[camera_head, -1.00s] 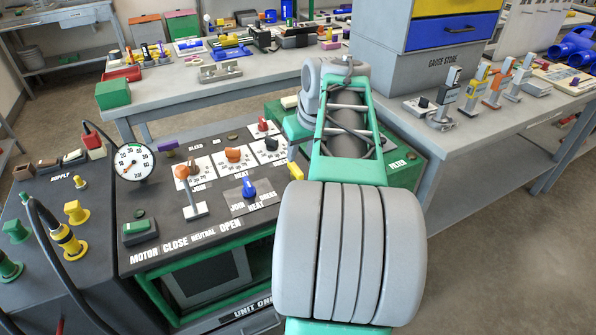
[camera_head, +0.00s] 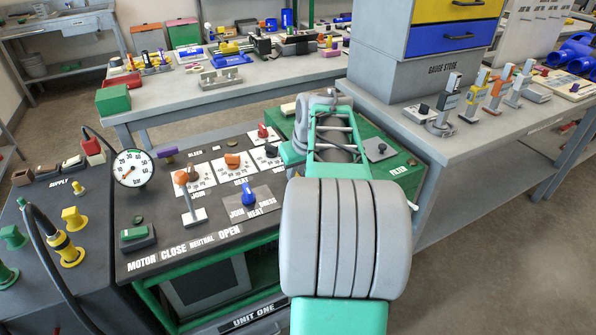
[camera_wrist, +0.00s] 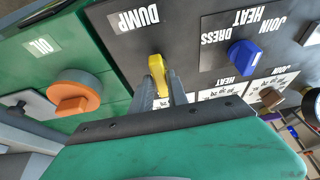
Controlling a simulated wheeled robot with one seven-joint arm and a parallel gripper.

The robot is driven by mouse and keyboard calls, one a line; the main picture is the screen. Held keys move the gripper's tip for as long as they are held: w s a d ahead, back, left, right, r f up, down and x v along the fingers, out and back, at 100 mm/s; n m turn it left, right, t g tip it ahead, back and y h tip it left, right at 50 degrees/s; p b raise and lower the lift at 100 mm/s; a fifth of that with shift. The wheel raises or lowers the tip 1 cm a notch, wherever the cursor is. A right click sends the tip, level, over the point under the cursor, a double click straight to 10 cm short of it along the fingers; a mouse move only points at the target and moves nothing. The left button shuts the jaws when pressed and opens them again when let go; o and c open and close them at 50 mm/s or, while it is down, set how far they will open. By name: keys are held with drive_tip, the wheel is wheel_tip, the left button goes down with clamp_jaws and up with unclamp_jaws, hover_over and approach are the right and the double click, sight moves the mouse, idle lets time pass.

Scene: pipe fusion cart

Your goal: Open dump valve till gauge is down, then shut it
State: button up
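The dump valve's yellow handle (camera_wrist: 158,72) shows in the wrist view below the DUMP label (camera_wrist: 138,16). My gripper (camera_wrist: 164,85) has its two fingers apart, one on each side of this handle. I cannot tell whether they touch it. In the head view my arm hides the gripper and the handle. The round white gauge (camera_head: 133,168) stands at the back left of the black panel. Its orange needle points to the lower left, at the low part of the scale; the exact reading is too small to tell.
A blue selector knob (camera_wrist: 243,57) is close to the right of the handle in the wrist view. An orange oil cap (camera_wrist: 75,95) is on the green surface at left. A tall lever (camera_head: 190,200) stands over the CLOSE, NEUTRAL, OPEN labels. A grey workbench (camera_head: 235,90) is behind.

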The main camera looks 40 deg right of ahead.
clamp_jaws()
drive_tip(key=shift+r+n+p, duration=0.15)
drive_tip(key=shift+n+p, duration=0.15)
drive_tip(key=shift+p, duration=0.05)
drive_tip(key=shift+n, duration=0.3)
drive_tip(key=shift+o, duration=2.3)
unclamp_jaws()
drive_tip(key=shift+d, duration=0.1)
drive_tip(key=p+v, duration=0.1)
drive_tip(key=v, duration=0.6)
drive_tip(key=shift+s+d+r, duration=0.1)
drive_tip(key=shift+s+r, duration=0.1)
drive_tip(key=shift+r, duration=0.05)
